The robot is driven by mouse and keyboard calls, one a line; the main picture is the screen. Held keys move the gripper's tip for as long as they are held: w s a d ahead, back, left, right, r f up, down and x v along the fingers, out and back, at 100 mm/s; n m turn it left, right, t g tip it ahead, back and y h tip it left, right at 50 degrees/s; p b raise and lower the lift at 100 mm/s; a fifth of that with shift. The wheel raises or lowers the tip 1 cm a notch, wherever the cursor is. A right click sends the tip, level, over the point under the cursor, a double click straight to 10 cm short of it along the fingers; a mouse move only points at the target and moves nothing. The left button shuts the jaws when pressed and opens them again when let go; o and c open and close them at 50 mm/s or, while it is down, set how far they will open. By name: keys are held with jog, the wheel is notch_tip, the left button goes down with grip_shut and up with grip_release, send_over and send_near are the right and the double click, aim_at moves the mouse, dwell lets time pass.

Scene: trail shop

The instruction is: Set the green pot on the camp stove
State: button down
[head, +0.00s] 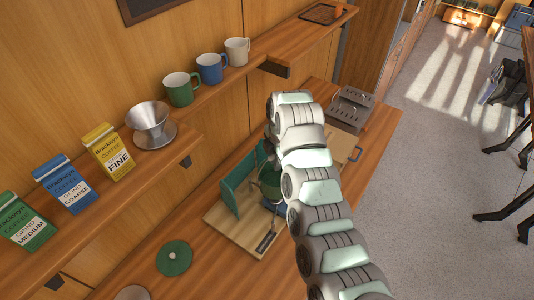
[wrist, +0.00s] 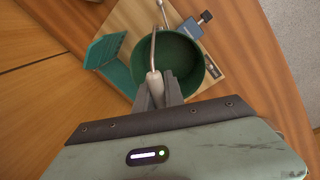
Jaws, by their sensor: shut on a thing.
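The green pot (wrist: 181,66) shows in the wrist view as a round, empty vessel with a grey rod handle ending in a pale grip (wrist: 154,84). My gripper (wrist: 158,92) is shut on that grip. In the head view the pot (head: 271,182) is largely hidden by my arm, over or beside a pale wooden board (head: 228,232) with an upright green panel (head: 235,188). I cannot tell whether the pot touches the board.
A green disc (head: 174,258) lies on the counter at lower left. The wall shelf holds mugs (head: 210,68), a metal dripper (head: 150,122) and coffee packs (head: 108,150). Some counter beside the grey unit (head: 384,122) is bare.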

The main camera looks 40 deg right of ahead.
jog(key=shift+s+f+b, duration=0.15)
jog(key=shift+f+b, duration=0.15)
jog(key=shift+f, duration=2.5)
jog(key=shift+d+f+b, duration=0.15)
jog(key=shift+f+b, duration=0.2)
jog(key=shift+f, duration=0.25)
jog(key=c, duration=1.3)
grip_release()
jog(key=shift+c, duration=0.2)
